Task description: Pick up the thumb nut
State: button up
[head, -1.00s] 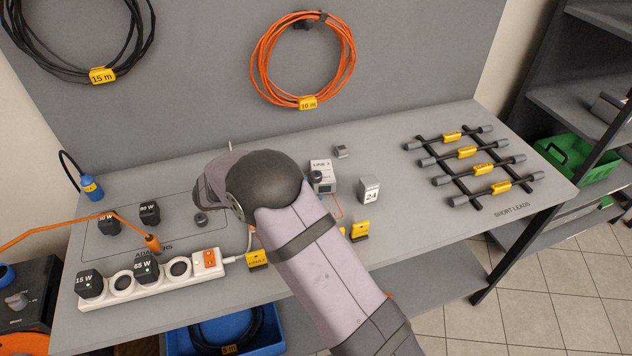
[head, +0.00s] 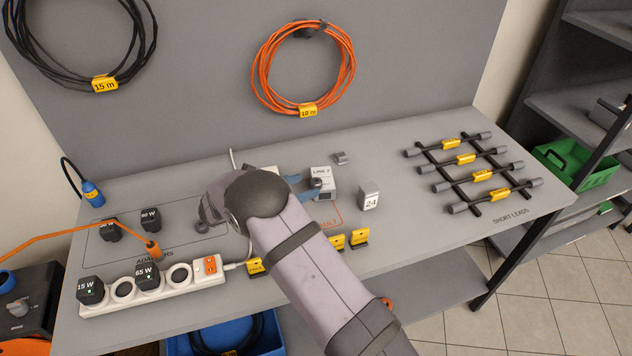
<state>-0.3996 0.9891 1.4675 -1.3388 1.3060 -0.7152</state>
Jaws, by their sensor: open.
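A small dark knob, which looks like the thumb nut (head: 317,183), sits at the left front of the white and grey box labelled LINE (head: 322,174). My gripper (head: 309,187) reaches right from under my wrist, with its blue fingers open. One finger shows behind the knob and one in front of it, with the tips close to it. I cannot tell whether they touch it. My dark wrist and pale forearm hide the rest of the gripper and part of the bench.
A grey block marked 24 (head: 369,198) stands right of the box, and a small grey piece (head: 340,158) lies behind it. Yellow tags (head: 359,237) stand in front. A power strip (head: 150,286) with adapters is at left. A rack of short leads (head: 470,170) is at right.

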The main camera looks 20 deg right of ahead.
aim_at(313, 182)
jog(key=shift+p+x, duration=0.75)
jog(key=shift+x, duration=1.25)
grip_shut()
jog(key=shift+r, duration=0.15)
jog(key=r+b, duration=0.2)
jog(key=r, duration=0.1)
jog(key=w+d+r+b, duration=0.1)
jog(key=r+b, duration=0.1)
jog(key=r, duration=0.1)
jog(key=w+d+r+b, duration=0.1)
jog(key=r+b, duration=0.1)
jog(key=r, duration=0.1)
jog(key=shift+r, duration=0.15)
jog(key=shift+w+d+r+b, duration=0.3)
jog(key=shift+w+d+b, duration=0.2)
jog(key=shift+b, duration=0.05)
